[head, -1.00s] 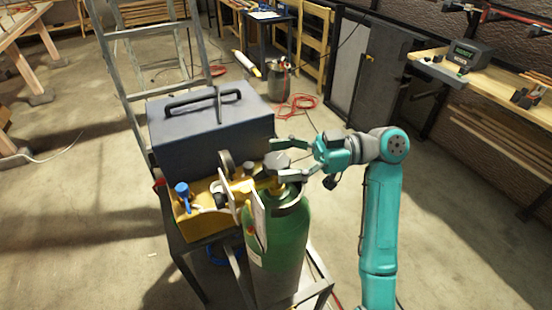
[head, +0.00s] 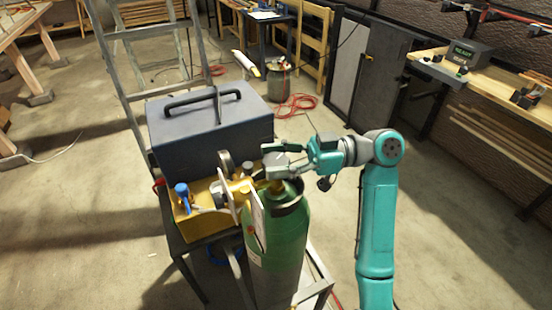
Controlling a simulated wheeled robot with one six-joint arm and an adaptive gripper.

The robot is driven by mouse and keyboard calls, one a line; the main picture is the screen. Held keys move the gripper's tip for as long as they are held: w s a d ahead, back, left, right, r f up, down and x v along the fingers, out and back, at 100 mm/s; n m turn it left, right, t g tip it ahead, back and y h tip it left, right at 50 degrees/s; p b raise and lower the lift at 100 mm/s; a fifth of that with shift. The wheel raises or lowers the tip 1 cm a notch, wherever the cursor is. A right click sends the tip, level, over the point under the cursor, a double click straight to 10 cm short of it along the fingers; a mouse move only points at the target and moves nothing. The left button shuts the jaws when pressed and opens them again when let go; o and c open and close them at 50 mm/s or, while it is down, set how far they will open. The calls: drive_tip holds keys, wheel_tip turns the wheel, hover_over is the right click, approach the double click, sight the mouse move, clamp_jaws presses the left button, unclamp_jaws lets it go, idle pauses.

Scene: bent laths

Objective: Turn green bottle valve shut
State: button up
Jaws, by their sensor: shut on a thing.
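The green bottle (head: 283,250) stands upright on a metal cart in the lower middle of the head view. Its grey valve handwheel (head: 277,160) is at the top, above a dark collar. My gripper (head: 276,160) reaches in from the right, with one finger on the far side of the handwheel and one on the near side. It is shut on the handwheel, whose rim is partly hidden by the fingers.
A dark grey toolbox (head: 213,128) stands behind. A ladder (head: 123,85) rises behind that. A workbench (head: 497,85) is at the right; the floor between is clear.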

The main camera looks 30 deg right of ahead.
drive_tip(key=shift+t, duration=0.3)
drive_tip(key=shift+m+t+h, duration=1.15)
drive_tip(key=shift+m+t, duration=0.3)
drive_tip(key=shift+t, duration=0.35)
drive_tip(key=shift+m+t+h, duration=1.15)
drive_tip(key=shift+m+t, duration=0.3)
drive_tip(key=shift+t, duration=0.35)
drive_tip(key=o, duration=1.2)
drive_tip(key=v, duration=1.2)
drive_tip(key=shift+a, duration=0.1)
